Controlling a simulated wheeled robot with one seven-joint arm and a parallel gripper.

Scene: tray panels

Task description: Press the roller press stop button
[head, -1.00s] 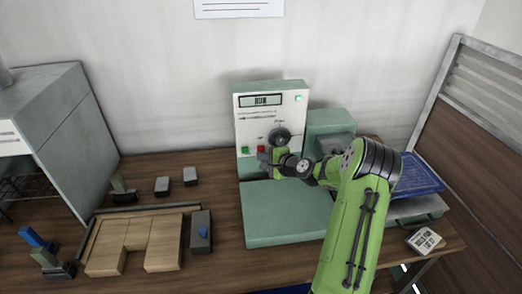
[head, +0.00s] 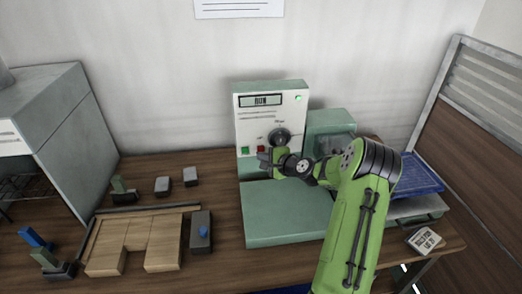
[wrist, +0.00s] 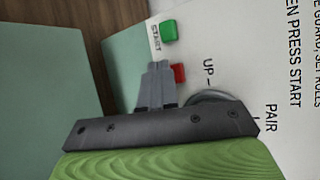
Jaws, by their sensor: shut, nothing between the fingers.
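The roller press has a white upright control panel (head: 256,122) with a small display and a lit green lamp at the top. The red button (head: 261,149), the stop-coloured one, sits right of the green button (head: 245,150). In the wrist view the red button (wrist: 179,73) lies beside my gripper's fingertips, partly hidden by them, and the green button (wrist: 169,31), labelled START, is farther off. My gripper (head: 264,157) is shut and empty, just in front of the panel below the red button. In the wrist view its fingertips (wrist: 158,66) are together; contact with the red button cannot be told.
A dark dial (head: 280,137) is right of the buttons, close to my gripper. The press's green base (head: 285,228) lies below. A blue tray (head: 422,173) is at the right.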

